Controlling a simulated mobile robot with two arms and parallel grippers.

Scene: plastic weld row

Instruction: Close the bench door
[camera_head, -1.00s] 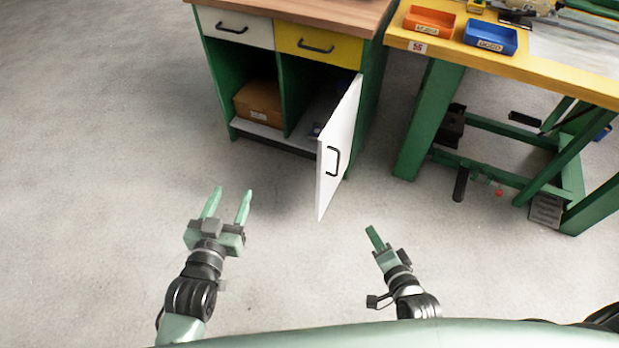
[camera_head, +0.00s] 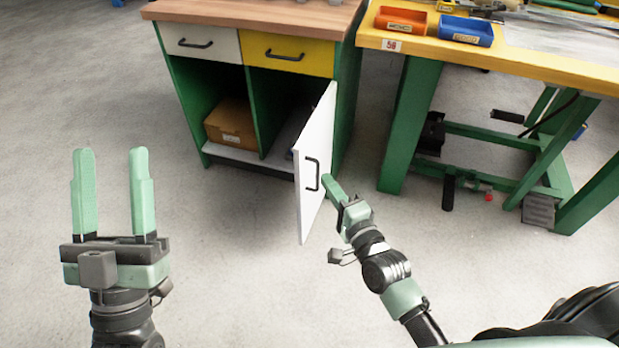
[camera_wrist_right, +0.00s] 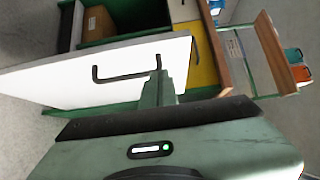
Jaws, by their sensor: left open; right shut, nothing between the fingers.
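The white bench door (camera_head: 318,150) stands swung open from the green bench, its black handle (camera_head: 312,174) on the face toward the right. My right gripper (camera_head: 328,180) is shut and empty, its fingertips close beside the handle; I cannot tell whether they touch. In the right wrist view the door (camera_wrist_right: 85,72) spans the middle, and the shut fingers (camera_wrist_right: 158,78) overlap one end of the handle (camera_wrist_right: 120,78). My left gripper (camera_head: 112,170) is open and empty over the floor, left of the door.
The bench (camera_head: 258,140) has a grey drawer (camera_head: 200,42), a yellow drawer (camera_head: 287,53) and an open compartment with a cardboard box (camera_head: 231,124). A yellow-topped worktable (camera_head: 480,55) with green legs stands to the right. Floor in front is clear.

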